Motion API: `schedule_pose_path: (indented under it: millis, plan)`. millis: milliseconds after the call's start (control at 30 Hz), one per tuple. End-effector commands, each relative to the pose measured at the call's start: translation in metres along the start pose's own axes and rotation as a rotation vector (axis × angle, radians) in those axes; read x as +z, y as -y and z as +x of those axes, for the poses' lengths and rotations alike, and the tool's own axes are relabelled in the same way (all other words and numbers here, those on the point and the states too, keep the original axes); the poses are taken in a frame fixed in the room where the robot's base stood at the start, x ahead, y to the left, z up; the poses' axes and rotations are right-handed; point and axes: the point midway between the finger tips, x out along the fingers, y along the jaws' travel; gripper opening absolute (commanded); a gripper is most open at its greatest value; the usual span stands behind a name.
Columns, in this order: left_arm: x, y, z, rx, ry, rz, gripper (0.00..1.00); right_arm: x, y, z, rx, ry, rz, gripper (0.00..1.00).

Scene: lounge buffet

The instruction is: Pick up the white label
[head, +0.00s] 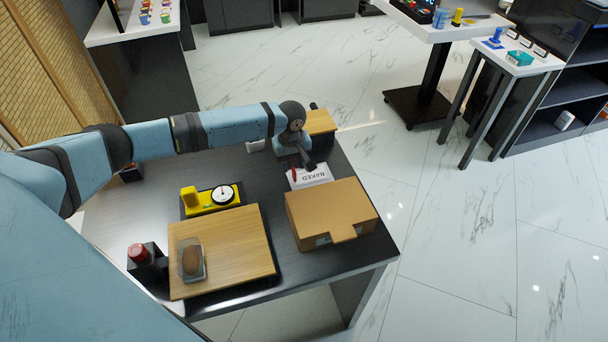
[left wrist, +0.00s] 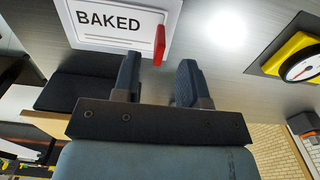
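The white label (head: 316,177) reads "BAKED" and has a red piece (head: 294,174) at one side. It is on the dark table (head: 130,212), just behind the cardboard box. In the left wrist view the label (left wrist: 125,27) is at the top left, with the red piece (left wrist: 159,45) at its edge. My left gripper (head: 309,162) is right by the label in the head view. In the left wrist view its two fingers (left wrist: 157,75) are apart with nothing between them, and the label lies beyond the fingertips. My right gripper is in neither view.
A brown cardboard box (head: 330,208) stands in front of the label. A wooden board (head: 240,250) holds a clear tray with a brown item (head: 191,262). A yellow device with a dial (head: 210,199), a black stand with a red top (head: 143,258) and a small wooden-topped block (head: 320,122) are nearby.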

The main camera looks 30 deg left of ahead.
Motion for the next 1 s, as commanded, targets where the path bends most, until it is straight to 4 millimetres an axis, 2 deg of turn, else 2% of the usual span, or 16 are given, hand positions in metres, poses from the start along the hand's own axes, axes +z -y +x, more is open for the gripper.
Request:
schedule_pose_path:
  millis: [200, 500, 700, 1000]
  plan:
    - [0.001, -0.001, 0.031, -0.001, 0.001, 0.0, 0.39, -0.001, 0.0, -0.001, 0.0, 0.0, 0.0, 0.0]
    - [0.001, -0.001, 0.038, 0.0, 0.0, 0.001, 0.39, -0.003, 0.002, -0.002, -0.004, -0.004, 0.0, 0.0]
    - [0.002, -0.001, 0.038, 0.0, 0.0, 0.001, 0.0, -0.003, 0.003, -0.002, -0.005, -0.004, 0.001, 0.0]
    - [0.001, -0.001, 0.037, 0.0, 0.0, 0.001, 0.0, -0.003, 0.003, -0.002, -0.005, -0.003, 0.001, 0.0]
